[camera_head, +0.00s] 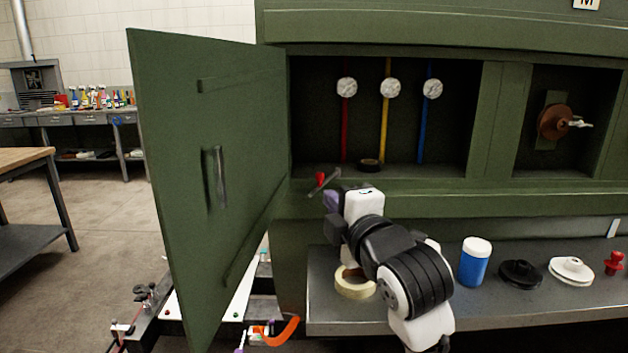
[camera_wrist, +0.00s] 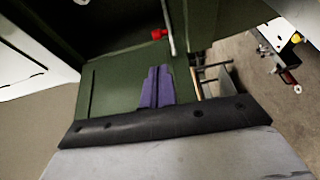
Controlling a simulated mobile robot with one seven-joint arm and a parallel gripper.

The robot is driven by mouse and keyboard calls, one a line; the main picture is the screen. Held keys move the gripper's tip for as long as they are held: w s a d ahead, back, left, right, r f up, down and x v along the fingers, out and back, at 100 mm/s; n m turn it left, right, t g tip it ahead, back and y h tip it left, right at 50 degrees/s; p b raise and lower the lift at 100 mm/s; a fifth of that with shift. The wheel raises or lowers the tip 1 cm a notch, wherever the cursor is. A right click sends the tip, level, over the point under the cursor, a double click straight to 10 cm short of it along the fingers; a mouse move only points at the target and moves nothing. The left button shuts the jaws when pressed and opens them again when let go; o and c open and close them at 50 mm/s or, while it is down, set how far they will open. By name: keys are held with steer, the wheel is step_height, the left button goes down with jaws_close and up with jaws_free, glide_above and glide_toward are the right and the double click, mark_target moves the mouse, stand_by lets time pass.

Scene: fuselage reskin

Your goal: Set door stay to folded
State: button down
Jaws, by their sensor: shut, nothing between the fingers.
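The door stay (camera_head: 329,182) is a short dark rod with a red knob (camera_head: 320,179) at the lower left corner of the cabinet opening, near the hinge side of the open green door (camera_head: 240,120). In the wrist view the stay is a pale rod (camera_wrist: 168,25) with the red knob (camera_wrist: 158,34) beside it. My gripper (camera_head: 332,196) has purple fingers and is just below the stay in the head view. In the wrist view the fingers (camera_wrist: 158,70) are shut together and empty, pointing toward the knob with a small gap. How the stay joins the door is unclear.
The cabinet recess holds three coloured pipes with round gauges (camera_head: 390,88). On the grey shelf (camera_head: 330,315) under it are a tape roll (camera_head: 355,283), a blue jar (camera_head: 475,263) and several small parts. The door stands out to the left, and an orange hook-shaped thing (camera_head: 277,332) lies below.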

steer(key=p+x, duration=0.3)
steer(key=x, duration=0.7)
stand_by(0.4)
steer(key=shift+s+d+n+g+y+b, duration=0.15)
steer(key=shift+d+n+g+y+b, duration=0.2)
steer(key=shift+y, duration=0.15)
